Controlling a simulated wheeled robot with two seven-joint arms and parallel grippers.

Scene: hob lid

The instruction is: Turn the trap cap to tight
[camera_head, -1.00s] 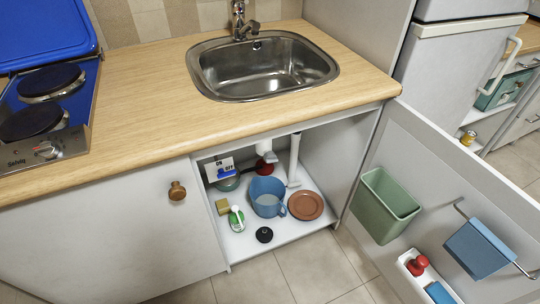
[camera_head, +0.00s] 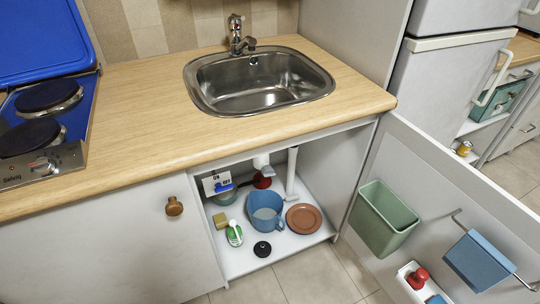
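The red trap cap (camera_head: 263,179) is in the open cabinet under the sink. It sits at the lower end of a white drain pipe (camera_head: 261,160), towards the back. Its upper part is overlapped by the worktop's shadow and pipework, and I cannot tell from here how tight it is. Neither of my grippers is in view.
A blue jug (camera_head: 265,210) stands in front of the cap, with a brown plate (camera_head: 303,218) to its right. A small bottle (camera_head: 234,233) and a black round part (camera_head: 262,249) lie nearer the front. The open cabinet door (camera_head: 440,190) carries a green bin (camera_head: 383,220).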

